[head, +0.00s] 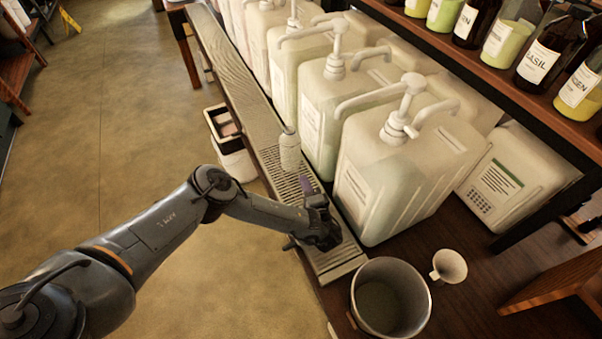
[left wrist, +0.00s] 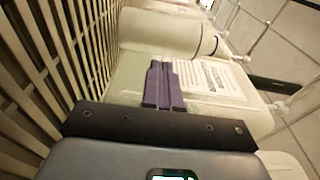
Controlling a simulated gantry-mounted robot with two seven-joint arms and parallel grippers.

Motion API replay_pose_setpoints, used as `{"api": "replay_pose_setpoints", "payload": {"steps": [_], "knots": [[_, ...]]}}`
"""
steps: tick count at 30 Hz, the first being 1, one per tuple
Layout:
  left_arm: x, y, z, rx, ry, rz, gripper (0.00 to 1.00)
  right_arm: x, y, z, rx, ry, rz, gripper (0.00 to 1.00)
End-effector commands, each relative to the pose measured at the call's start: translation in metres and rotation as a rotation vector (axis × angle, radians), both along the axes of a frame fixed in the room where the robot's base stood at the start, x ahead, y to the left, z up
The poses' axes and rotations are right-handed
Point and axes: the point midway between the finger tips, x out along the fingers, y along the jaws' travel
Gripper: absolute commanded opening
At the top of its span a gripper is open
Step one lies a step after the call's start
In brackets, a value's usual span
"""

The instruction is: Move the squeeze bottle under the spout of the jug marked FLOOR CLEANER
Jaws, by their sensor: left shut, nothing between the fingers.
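The pale, translucent squeeze bottle (head: 289,152) stands upright on the metal drip tray (head: 240,85), in front of the row of pump jugs. In the left wrist view the bottle (left wrist: 160,32) appears sideways, just beyond the fingers. My left gripper (head: 305,184) is low over the tray on the near side of the bottle. Its purple fingers (left wrist: 163,86) are shut and empty, apart from the bottle. A labelled jug (left wrist: 205,82) shows behind the fingers. I cannot read which jug is marked FLOOR CLEANER. My right gripper is not in view.
The nearest large jug (head: 395,180) stands close to the right of my gripper. A metal bucket (head: 390,300) and a small white funnel (head: 449,266) are at the near end. Floor is open at left.

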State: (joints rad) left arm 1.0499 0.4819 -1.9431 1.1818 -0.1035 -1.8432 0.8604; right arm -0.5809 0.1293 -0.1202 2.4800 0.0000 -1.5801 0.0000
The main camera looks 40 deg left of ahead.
Motion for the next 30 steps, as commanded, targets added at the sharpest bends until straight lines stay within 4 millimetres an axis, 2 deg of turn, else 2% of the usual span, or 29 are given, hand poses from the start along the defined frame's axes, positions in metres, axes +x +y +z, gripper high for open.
{"api": "replay_pose_setpoints", "payload": {"steps": [7, 19, 23, 26, 30], "knots": [[-0.009, -0.018, 0.000, 0.000, 0.001, -0.002, 0.00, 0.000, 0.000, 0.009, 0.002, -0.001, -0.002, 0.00], [-0.011, -0.021, -0.001, 0.000, 0.000, -0.001, 0.02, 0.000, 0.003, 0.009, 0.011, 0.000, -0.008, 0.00], [-0.012, -0.018, 0.001, -0.002, 0.000, 0.005, 0.21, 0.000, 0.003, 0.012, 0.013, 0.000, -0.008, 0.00], [-0.015, -0.008, 0.003, -0.013, -0.003, 0.024, 0.37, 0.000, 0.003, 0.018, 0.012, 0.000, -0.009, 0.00], [-0.026, 0.023, 0.008, -0.043, -0.009, 0.087, 0.58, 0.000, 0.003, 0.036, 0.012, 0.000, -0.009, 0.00]]}}
